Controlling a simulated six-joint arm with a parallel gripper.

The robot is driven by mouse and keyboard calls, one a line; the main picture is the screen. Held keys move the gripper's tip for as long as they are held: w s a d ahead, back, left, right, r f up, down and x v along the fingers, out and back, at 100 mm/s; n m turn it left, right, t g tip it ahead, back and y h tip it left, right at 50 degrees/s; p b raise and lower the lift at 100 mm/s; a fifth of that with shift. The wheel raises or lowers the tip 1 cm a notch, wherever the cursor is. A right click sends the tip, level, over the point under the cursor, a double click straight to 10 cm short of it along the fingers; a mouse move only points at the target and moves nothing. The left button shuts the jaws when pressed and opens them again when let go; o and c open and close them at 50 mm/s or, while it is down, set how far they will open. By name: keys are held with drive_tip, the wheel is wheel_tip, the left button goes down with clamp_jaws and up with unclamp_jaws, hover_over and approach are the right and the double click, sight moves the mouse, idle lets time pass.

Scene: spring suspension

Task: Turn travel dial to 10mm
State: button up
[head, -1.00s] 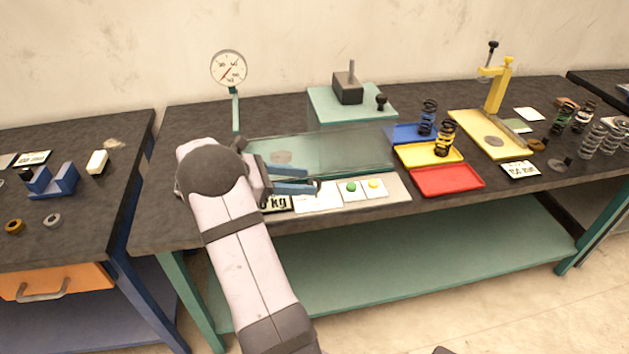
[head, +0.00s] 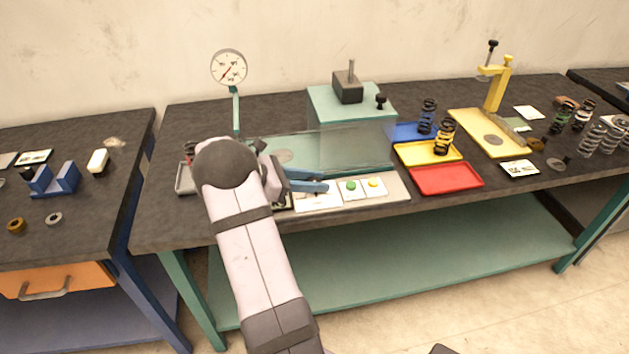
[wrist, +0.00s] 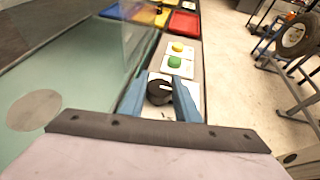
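The travel dial is a round black knob (wrist: 160,92) with a white pointer mark, seen on a white plate in the wrist view. The pointer lies roughly crosswise toward the right finger; no scale numbers can be read. My gripper (wrist: 160,80) has its two blue fingers on either side of the knob. They look open around it, and contact cannot be made out. In the head view my gripper (head: 318,185) is low over the front control strip (head: 400,187), and its fingers and wrist hide the knob.
A green button (head: 351,186) and a yellow button (head: 373,183) sit just right of my fingers. A clear panel (head: 355,152) stands behind them. Red (head: 447,179), yellow (head: 415,156) and blue (head: 402,131) trays lie further right. The dial gauge (head: 229,67) stands behind.

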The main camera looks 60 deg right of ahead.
drive_tip(key=shift+r+m+g, duration=0.1)
drive_tip(key=shift+m+g, duration=0.2)
drive_tip(key=shift+m+g+y+p, duration=0.4)
drive_tip(key=shift+m+y, duration=0.1)
drive_tip(key=shift+y, duration=0.1)
drive_tip(key=o, duration=1.1)
drive_tip(key=shift+c, duration=0.2)
wheel_tip(320, 180, up, 10)
drive_tip(key=shift+f+b, duration=0.1)
drive_tip(key=shift+b, duration=0.45)
